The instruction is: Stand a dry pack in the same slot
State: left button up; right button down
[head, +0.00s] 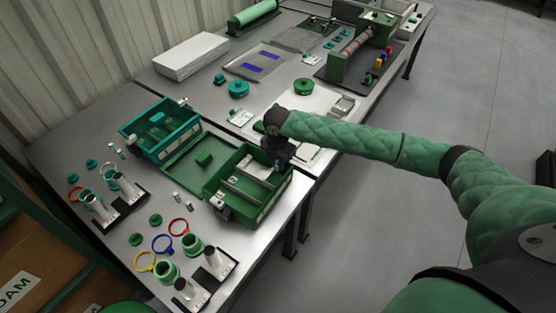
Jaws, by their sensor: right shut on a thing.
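An open green case (268,213) stands near the right edge of the near table, its lid folded back to the left. Inside it are pale bars or dividers (245,188). My right gripper (277,165) reaches down over the far right part of this case. It is shut on a small pale thing, mostly hidden by the gripper, so I cannot tell for sure that it is a dry pack. Whether that thing touches the slot is also hidden. My left gripper is out of view.
A teal case (160,142) stands open behind the green one. Black stands (205,281) with metal cylinders, coloured rings (162,243) and green caps lie at the front left. A second table holds a white box (190,56) and a green-ended machine (350,52).

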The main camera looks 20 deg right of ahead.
jog(key=shift+f, duration=1.1)
jog(key=shift+f+b, duration=0.4)
jog(key=shift+f, duration=0.2)
pick_arm(q)
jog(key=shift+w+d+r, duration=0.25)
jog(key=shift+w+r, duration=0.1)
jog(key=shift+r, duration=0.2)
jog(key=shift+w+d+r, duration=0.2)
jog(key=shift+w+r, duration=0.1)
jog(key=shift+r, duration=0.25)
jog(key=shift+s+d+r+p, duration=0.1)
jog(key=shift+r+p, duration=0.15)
jog(key=shift+p, duration=0.15)
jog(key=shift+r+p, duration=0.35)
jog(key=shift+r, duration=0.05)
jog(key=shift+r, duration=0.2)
pick_arm(e)
jog(key=shift+f, duration=2)
dwell(0.7)
